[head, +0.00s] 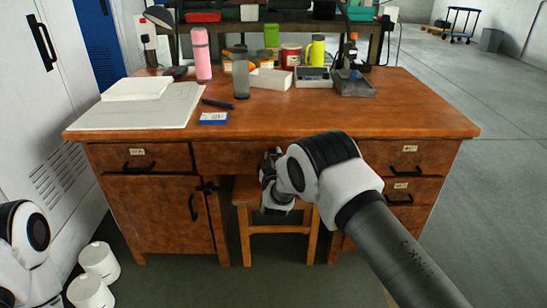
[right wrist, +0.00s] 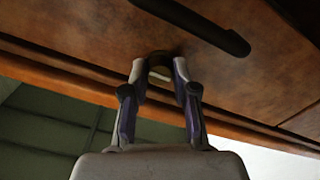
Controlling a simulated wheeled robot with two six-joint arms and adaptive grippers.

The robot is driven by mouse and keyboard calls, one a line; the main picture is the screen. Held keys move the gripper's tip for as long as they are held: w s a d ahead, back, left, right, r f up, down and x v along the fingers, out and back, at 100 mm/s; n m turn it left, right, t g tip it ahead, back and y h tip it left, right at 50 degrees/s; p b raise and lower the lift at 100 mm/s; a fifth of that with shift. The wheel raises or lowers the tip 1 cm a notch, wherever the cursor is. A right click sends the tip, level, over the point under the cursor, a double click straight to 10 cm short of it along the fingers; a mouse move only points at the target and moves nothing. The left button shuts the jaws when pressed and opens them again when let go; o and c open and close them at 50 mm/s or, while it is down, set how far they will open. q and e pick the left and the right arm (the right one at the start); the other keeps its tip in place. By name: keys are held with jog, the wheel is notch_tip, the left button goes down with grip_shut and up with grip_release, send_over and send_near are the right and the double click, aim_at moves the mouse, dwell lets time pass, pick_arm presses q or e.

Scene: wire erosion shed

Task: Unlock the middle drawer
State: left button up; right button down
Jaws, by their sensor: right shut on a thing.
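The middle drawer (head: 228,158) is the wide wooden front under the desk top, and it looks closed. My right gripper (head: 272,156) is at this drawer's front, partly hidden by my own wrist. In the right wrist view the fingers (right wrist: 160,78) are shut on a small rounded piece, seemingly the key (right wrist: 160,62), right against the drawer front (right wrist: 105,38). Its lock is hidden behind the fingertips. The drawer's dark bar handle (right wrist: 205,27) lies just beside the fingertips. My left arm shows at the lower left, but its gripper is out of view.
A wooden stool (head: 278,229) stands under the desk below my right gripper. The desk top (head: 300,121) carries a pink bottle (head: 201,55), a grey tumbler (head: 240,78) and other items. Side drawers and a cupboard door (head: 160,213) flank the middle. White rolls (head: 98,262) stand at left.

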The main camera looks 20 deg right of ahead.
jog(key=n, duration=0.4)
jog(key=shift+n, duration=0.3)
jog(key=n, duration=0.9)
jog(key=shift+n+p, duration=0.3)
jog(key=shift+n, duration=1.9)
jog(key=c, duration=0.9)
grip_release()
